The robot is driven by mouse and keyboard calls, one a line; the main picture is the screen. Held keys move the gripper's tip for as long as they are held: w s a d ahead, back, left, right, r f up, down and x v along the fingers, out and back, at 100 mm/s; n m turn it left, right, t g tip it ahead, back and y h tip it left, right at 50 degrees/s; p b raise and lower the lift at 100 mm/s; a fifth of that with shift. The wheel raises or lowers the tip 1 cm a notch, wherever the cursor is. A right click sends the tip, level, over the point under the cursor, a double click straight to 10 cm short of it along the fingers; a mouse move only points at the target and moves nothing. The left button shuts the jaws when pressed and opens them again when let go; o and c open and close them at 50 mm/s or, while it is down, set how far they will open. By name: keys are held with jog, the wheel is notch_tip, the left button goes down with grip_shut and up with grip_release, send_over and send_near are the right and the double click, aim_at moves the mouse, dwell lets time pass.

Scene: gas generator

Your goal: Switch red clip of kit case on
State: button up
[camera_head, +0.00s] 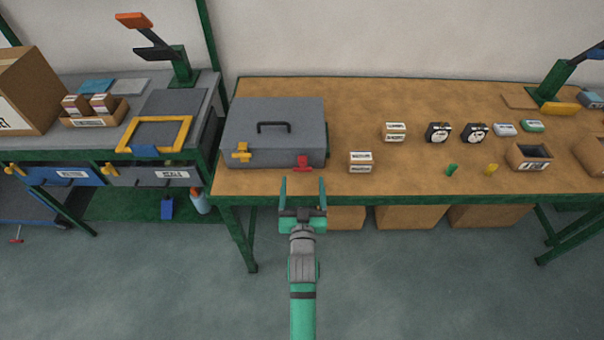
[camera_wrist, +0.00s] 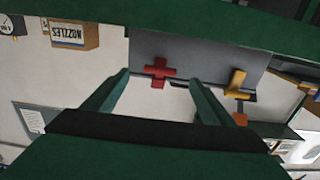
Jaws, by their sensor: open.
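The grey kit case (camera_head: 270,110) lies closed on the left part of the wooden workbench, with a dark handle on top. Its red clip (camera_head: 303,162) is on the front side at the right, and its yellow clip (camera_head: 241,152) is at the left. My gripper (camera_head: 302,182) is open and empty, in front of the bench edge and just short of the red clip. In the wrist view the cross-shaped red clip (camera_wrist: 159,72) shows beyond and between my open fingers (camera_wrist: 160,80), on the grey case wall (camera_wrist: 190,55). The yellow clip (camera_wrist: 238,83) is to its right.
A white labelled box (camera_head: 361,161) stands right of the case, near the front edge. Another box (camera_head: 395,131), two dark gauges (camera_head: 438,131) and small green and yellow cylinders (camera_head: 451,169) sit farther right. A grey side table (camera_head: 190,100) stands left. Bench space between is clear.

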aim_at(303, 161)
jog(key=shift+w, duration=2.35)
jog(key=c, duration=1)
jog(key=shift+a, duration=0.1)
jog(key=shift+c, duration=0.2)
